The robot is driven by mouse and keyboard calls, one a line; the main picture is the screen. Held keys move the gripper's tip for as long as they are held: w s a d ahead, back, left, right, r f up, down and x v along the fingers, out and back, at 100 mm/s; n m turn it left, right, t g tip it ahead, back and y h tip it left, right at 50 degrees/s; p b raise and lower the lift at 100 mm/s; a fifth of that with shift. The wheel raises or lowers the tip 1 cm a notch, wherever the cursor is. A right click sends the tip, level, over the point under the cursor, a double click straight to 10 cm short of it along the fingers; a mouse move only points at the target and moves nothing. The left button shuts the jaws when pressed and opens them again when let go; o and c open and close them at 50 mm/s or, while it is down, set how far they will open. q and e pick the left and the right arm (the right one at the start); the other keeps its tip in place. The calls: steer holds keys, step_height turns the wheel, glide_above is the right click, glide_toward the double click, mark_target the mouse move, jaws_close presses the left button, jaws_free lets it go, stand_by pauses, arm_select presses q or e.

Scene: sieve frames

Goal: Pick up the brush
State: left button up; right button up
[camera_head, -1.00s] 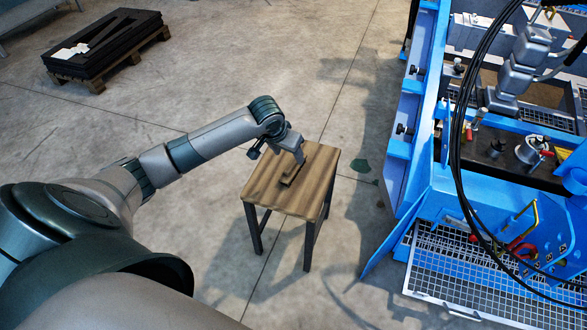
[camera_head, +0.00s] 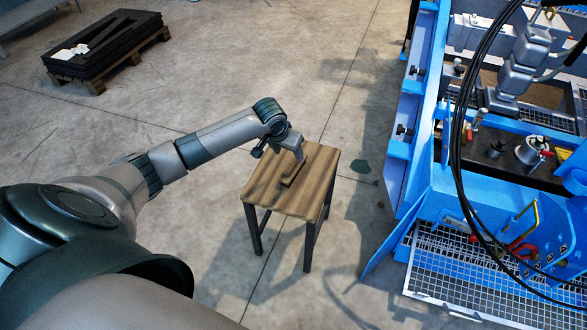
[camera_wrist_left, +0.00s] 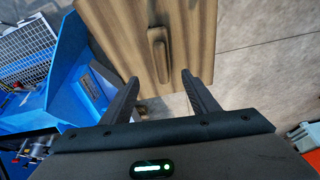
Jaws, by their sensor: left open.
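The brush (camera_head: 289,179) is a small brown wooden piece lying on the wooden top of a stool (camera_head: 262,195). In the left wrist view the brush (camera_wrist_left: 158,52) lies lengthwise, with a rounded body and a narrower part below it. My left gripper (camera_head: 299,158) is over the stool, above and close to the brush, and partly covers it in the head view. In the left wrist view its two fingers (camera_wrist_left: 160,80) are apart and empty, and the brush shows beyond them, between their lines. My right gripper does not show.
A blue machine frame (camera_head: 400,150) with mesh, cables and a grey jointed arm (camera_head: 515,68) stands to the right. A pallet with black panels (camera_head: 105,40) is at the back left. The concrete floor around the stool is mostly clear.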

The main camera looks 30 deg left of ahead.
mark_target(293, 163)
arm_select(q)
steer(key=x, duration=0.6)
steer(key=shift+w+f, duration=0.15)
steer(key=shift+f, duration=0.05)
steer(key=shift+w+f, duration=0.1)
steer(key=shift+f, duration=0.05)
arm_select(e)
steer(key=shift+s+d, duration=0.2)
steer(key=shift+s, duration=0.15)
arm_select(q)
steer(key=shift+f, duration=0.1)
